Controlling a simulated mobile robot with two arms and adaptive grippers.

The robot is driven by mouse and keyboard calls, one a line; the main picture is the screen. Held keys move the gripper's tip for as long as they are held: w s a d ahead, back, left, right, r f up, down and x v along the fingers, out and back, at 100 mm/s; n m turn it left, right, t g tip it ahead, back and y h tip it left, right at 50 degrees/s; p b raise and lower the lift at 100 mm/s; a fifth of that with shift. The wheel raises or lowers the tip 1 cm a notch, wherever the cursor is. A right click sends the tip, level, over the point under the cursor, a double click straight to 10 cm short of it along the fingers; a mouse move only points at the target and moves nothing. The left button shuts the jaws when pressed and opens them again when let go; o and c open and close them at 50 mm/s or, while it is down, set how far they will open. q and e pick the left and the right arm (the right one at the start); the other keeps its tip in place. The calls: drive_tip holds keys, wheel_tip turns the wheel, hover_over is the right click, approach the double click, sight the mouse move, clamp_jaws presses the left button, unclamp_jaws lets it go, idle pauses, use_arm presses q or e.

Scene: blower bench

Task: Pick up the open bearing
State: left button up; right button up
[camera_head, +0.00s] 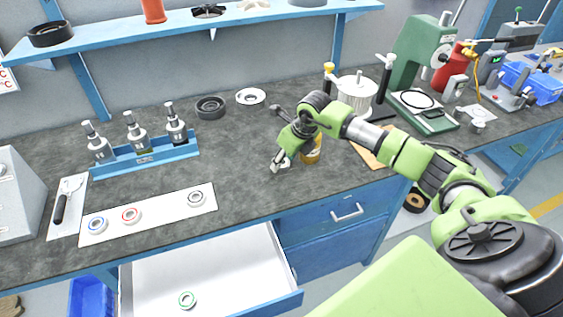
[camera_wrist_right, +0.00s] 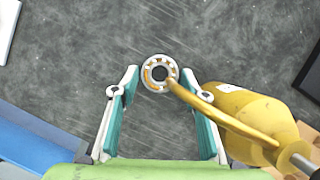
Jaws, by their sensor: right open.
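The open bearing (camera_wrist_right: 160,73), a metal ring with its balls and an orange-brown cage showing, lies flat on the dark bench top in the right wrist view. My right gripper (camera_head: 280,163) points down over the bench; in its wrist view (camera_wrist_right: 160,84) the jaws are apart and empty, with the bearing between and slightly beyond the fingertips. The bearing is not clearly visible in the head view, where the gripper covers that spot. My left gripper is not in view.
A yellow oil can (camera_wrist_right: 252,118) stands close on the right; its spout reaches over the bearing's edge. Bearings with blue, red and grey faces lie on a white strip (camera_head: 165,211).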

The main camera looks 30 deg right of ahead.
drive_tip(key=shift+c, duration=0.4)
drive_tip(key=c, duration=0.9)
drive_tip(key=shift+o, duration=0.2)
drive_tip(key=shift+d+r, duration=0.1)
drive_tip(key=shift+r, duration=0.05)
